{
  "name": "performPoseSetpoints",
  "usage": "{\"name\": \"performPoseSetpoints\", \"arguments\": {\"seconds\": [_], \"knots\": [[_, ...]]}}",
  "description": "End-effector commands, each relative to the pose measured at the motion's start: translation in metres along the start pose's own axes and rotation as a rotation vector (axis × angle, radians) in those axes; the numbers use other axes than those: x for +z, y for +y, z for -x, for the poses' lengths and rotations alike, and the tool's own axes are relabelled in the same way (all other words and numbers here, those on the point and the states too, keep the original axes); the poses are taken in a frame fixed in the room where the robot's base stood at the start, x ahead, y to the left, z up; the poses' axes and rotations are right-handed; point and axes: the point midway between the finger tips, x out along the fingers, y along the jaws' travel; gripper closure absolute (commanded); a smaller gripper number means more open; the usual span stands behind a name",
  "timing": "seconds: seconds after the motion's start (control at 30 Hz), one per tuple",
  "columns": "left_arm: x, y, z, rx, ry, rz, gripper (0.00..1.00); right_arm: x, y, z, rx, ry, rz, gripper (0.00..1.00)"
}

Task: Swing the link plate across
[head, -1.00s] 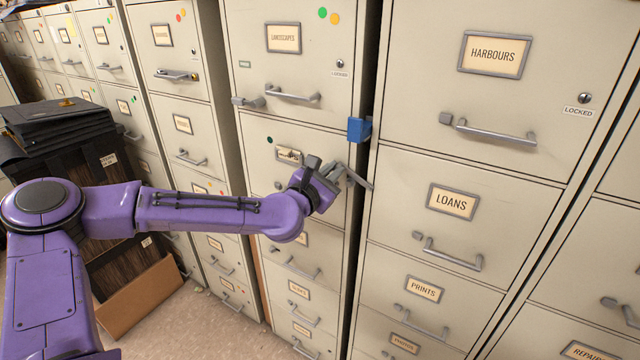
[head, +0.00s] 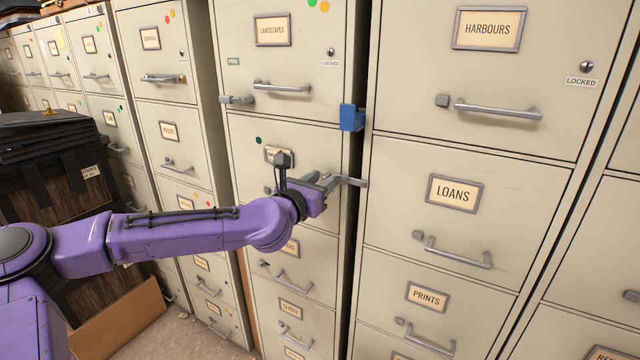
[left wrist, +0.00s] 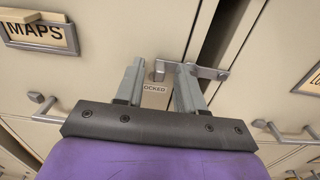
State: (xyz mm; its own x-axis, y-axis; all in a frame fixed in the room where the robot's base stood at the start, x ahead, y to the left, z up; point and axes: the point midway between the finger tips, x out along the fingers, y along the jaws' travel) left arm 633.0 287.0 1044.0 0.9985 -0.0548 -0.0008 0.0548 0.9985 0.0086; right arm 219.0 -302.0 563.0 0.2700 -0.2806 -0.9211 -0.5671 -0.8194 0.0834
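The link plate (left wrist: 206,71) is a flat grey metal bar spanning the dark gap between two cabinets in the left wrist view. A bent tab is at its left end, and its right end sits at the right cabinet's edge. In the head view its right end (head: 355,182) shows beyond my left gripper (head: 325,181). In the left wrist view my left gripper (left wrist: 160,88) is open, with the tab between its fingers. The right finger overlaps the plate; I cannot tell whether they touch. My right gripper is not in view.
A blue block (head: 352,117) sits at the gap above the gripper. Handles such as the LOANS handle (head: 458,253) stick out of the closed drawers. Black folders are stacked on a dark box (head: 45,195) at left. A brown board (head: 118,320) leans below.

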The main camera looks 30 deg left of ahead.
Motion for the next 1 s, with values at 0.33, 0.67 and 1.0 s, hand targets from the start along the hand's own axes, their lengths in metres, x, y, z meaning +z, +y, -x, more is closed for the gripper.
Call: {"name": "performPoseSetpoints", "arguments": {"seconds": [0.33,0.67,1.0], "knots": [[0.000,0.001,0.006,0.002,-0.002,0.002,0.62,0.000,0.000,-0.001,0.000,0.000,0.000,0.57],[0.001,0.000,0.080,-0.001,-0.004,0.006,0.62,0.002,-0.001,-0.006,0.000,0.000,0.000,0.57],[0.000,0.000,0.106,0.000,0.000,0.000,0.62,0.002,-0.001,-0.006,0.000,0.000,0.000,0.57]]}}
